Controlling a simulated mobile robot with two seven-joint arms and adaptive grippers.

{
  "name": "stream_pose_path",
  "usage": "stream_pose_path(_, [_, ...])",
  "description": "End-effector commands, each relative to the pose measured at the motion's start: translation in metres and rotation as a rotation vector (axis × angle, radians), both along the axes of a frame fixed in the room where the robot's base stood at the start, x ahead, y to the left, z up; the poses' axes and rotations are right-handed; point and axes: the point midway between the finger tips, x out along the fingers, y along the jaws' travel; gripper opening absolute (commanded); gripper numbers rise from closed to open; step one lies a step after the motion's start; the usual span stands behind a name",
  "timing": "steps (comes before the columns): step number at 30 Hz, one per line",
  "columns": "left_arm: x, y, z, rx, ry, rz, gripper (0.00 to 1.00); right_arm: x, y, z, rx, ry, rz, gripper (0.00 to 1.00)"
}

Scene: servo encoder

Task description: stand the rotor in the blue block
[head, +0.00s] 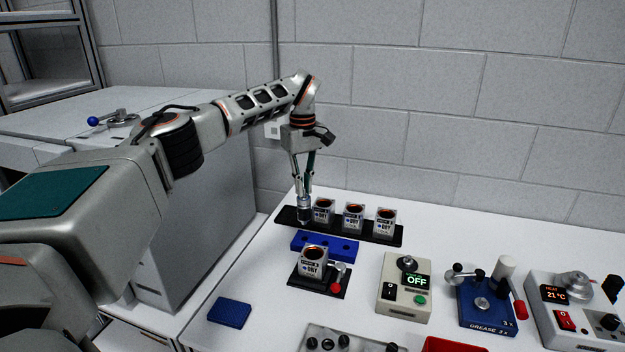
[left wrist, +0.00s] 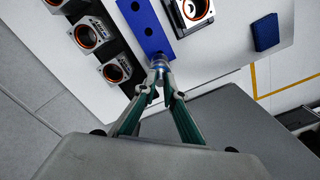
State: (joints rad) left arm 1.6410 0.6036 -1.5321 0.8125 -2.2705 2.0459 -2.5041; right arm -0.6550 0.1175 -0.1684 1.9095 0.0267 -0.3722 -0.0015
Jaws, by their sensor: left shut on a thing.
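The rotor (head: 304,213) is a small silvery cylinder, pinched upright between the fingertips of my left gripper (head: 304,196). In the head view it shows in front of the left end of the black rail and just above the left end of the blue block (head: 343,249). In the left wrist view, the rotor (left wrist: 158,58) sits between the closed fingertips (left wrist: 160,76), at the near end of the blue block (left wrist: 146,27), which has dark round holes. Its lower end is partly hidden, and I cannot tell whether it touches the block. My right gripper is not in view.
Several motor housings (head: 354,217) stand on the black rail (head: 289,216) behind the block. Another housing (head: 313,261) stands in a black fixture with a red-knobbed lever (head: 337,284) in front. A dark blue pad (head: 230,312), a tester reading OFF (head: 404,289) and a grease press (head: 485,305) are nearby.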

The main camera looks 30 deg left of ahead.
Motion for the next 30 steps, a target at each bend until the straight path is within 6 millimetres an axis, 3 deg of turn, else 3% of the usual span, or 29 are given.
stream_pose_path(9, [0.0,-0.001,-0.036,-0.002,0.001,-0.002,0.0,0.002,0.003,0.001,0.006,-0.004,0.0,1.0])
stream_pose_path(30, [-0.001,-0.002,-0.038,-0.001,-0.002,-0.003,0.0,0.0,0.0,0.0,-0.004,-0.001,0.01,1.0])
